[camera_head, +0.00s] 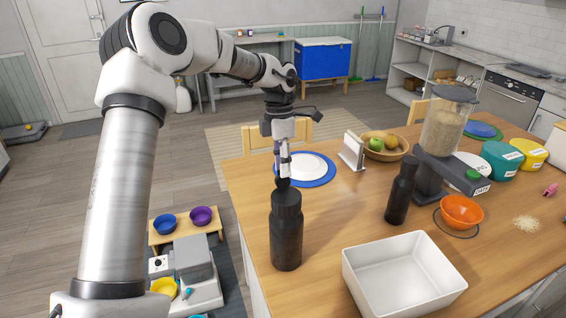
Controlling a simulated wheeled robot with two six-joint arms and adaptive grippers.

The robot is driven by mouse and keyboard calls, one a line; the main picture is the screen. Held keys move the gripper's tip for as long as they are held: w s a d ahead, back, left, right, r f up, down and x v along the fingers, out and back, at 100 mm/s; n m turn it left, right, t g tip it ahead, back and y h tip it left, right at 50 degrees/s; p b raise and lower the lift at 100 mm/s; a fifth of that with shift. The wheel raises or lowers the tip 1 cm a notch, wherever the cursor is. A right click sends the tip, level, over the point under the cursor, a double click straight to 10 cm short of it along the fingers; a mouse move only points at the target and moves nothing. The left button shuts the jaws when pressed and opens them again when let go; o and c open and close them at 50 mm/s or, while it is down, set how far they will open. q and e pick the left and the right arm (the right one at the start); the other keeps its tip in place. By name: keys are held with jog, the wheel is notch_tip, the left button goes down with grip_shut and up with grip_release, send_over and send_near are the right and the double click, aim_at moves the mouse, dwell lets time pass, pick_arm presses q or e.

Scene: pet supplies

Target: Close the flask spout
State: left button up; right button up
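A large dark flask (287,232) stands upright on the near left part of the wooden table. Its narrower top lies directly below my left gripper (283,174). The gripper points down, with its fingertips at or just above the flask's top. I cannot tell whether they touch it. The fingers show nearly edge-on, so their opening is unclear. The spout is small and dark, and its position cannot be made out. My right gripper is not in view.
A slim black bottle (402,192) stands to the right, beside a grain dispenser (444,130). A white bin (402,275) is at the near edge. Behind the flask lies a white plate on a blue mat (326,178). An orange bowl (461,212) stands farther right.

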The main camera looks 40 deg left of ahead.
pick_arm(q)
jog(key=shift+s+r, duration=0.15)
jog(key=shift+s, duration=0.1)
grip_shut()
jog(key=shift+s+r, duration=0.1)
jog(key=shift+s, duration=0.1)
jog(key=shift+w, duration=0.2)
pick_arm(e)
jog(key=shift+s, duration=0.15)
pick_arm(q)
jog(key=shift+s, duration=0.15)
